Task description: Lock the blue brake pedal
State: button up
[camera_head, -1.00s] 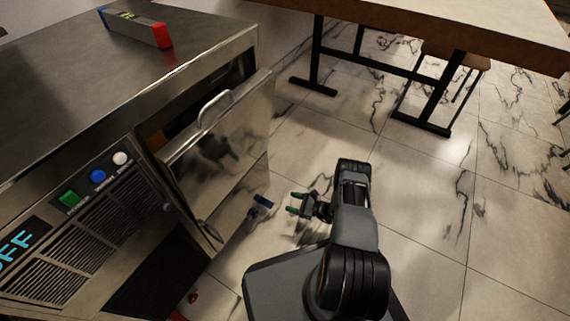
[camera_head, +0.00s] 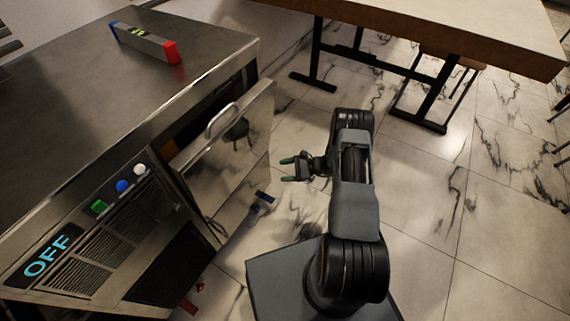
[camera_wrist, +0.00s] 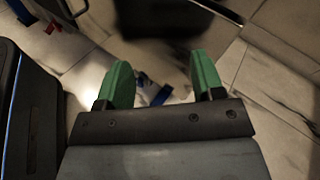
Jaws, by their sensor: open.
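The blue brake pedal (camera_head: 264,197) is low near the floor, at the base of the metal cabinet, left of my arm. In the wrist view a blue and white part of it (camera_wrist: 152,92) shows between and beyond the fingers, partly hidden by them. My gripper (camera_head: 287,170) is open and empty, with green fingertips pointing left toward the cabinet door. It is above the pedal and apart from it. In the wrist view the two green fingers (camera_wrist: 163,80) are spread apart.
The metal cabinet (camera_head: 90,95) has a tilted-open door (camera_head: 230,150) with a handle, near my gripper. An OFF display (camera_head: 47,256) and green, blue and white buttons are on its front. A red part (camera_head: 190,303) lies low. A table (camera_head: 450,30) stands behind; open floor lies right.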

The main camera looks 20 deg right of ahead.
jog(key=shift+a+r+n+g+p, duration=0.2)
jog(key=shift+r+n+g+p, duration=0.15)
jog(key=shift+r, duration=0.95)
jog(key=s+a+r+n+g+h+p, duration=0.1)
jog(key=s+r+n+g+h+p, duration=0.3)
jog(key=r, duration=0.8)
jog(key=a+r+n+p, duration=0.2)
jog(key=r+p, duration=0.4)
jog(key=r, duration=0.5)
jog(key=s+a+r+n+g+h+p, duration=0.1)
jog(key=s+r+n+h+p, duration=0.3)
jog(key=r, duration=0.8)
jog(key=s+r+n+t+h+p, duration=0.1)
jog(key=s+r+p, duration=0.3)
jog(key=r, duration=0.5)
jog(key=s+d+r+n+t+h+p, duration=0.1)
jog(key=s+r+n+t+h+p, duration=0.1)
jog(key=r+p, duration=0.5)
jog(key=s+r+n+t+h+p, duration=0.1)
jog(key=s+r+n+h+p, duration=0.3)
jog(key=r, duration=0.8)
jog(key=shift+s+d+t+p, duration=0.35)
jog(key=shift+s+p, duration=0.45)
jog(key=shift+p, duration=0.1)
